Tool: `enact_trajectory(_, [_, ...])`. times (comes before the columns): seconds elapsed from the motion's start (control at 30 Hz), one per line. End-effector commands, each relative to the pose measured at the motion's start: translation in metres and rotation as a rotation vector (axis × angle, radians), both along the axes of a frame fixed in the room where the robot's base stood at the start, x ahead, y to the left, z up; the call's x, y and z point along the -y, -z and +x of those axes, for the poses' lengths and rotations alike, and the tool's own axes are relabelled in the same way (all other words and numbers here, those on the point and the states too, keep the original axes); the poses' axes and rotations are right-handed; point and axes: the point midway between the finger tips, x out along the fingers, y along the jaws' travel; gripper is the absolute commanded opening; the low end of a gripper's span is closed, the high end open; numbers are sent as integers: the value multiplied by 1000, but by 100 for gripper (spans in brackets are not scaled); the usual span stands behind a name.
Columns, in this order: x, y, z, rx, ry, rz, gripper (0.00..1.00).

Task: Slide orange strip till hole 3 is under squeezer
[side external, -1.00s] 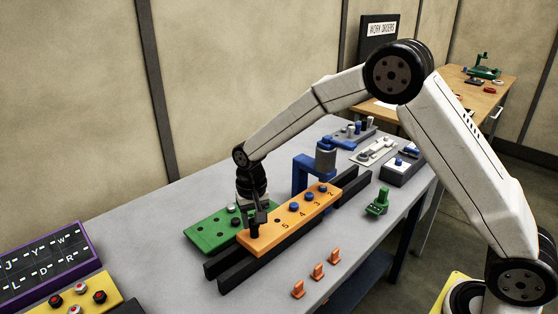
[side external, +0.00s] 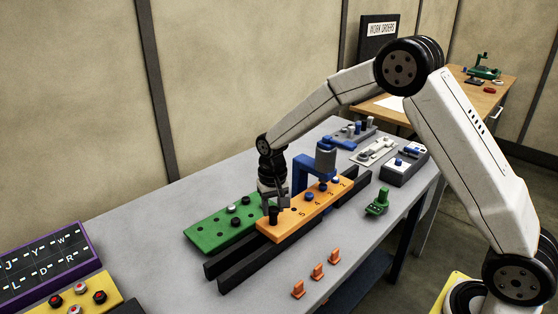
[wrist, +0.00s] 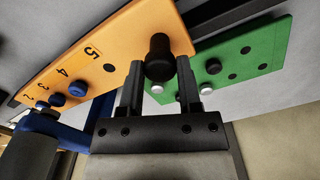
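The orange strip (side external: 290,226) lies along dark rails and bears printed numbers, several blue pegs and a black knob (wrist: 158,55) at its near end. My gripper (side external: 273,213) is at that end. The squeezer (side external: 326,160), a blue frame with a grey cylinder, stands over the strip's far part. The blue pegs (wrist: 77,88) by the numbers 4, 3 and 2 are near it. Which hole is directly under the cylinder I cannot tell.
A green plate (side external: 213,232) with black and white pegs lies left of the rails (side external: 238,274). Several orange clips (side external: 318,271) and a green tool (side external: 378,203) stand right of them. Grey fixtures (side external: 405,166) stand at the far end. The near rails are bare.

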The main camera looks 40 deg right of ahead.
Motion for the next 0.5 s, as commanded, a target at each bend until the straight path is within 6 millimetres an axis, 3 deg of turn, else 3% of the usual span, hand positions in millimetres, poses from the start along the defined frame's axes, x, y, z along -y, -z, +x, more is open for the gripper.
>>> enact_trajectory(0.03, [0, -1, 1, 4, 0, 0, 59])
enact_trajectory(0.1, [0, -1, 1, 3, 0, 0, 79])
enact_trajectory(0.5, [0, -3, 0, 1, 0, 1, 79])
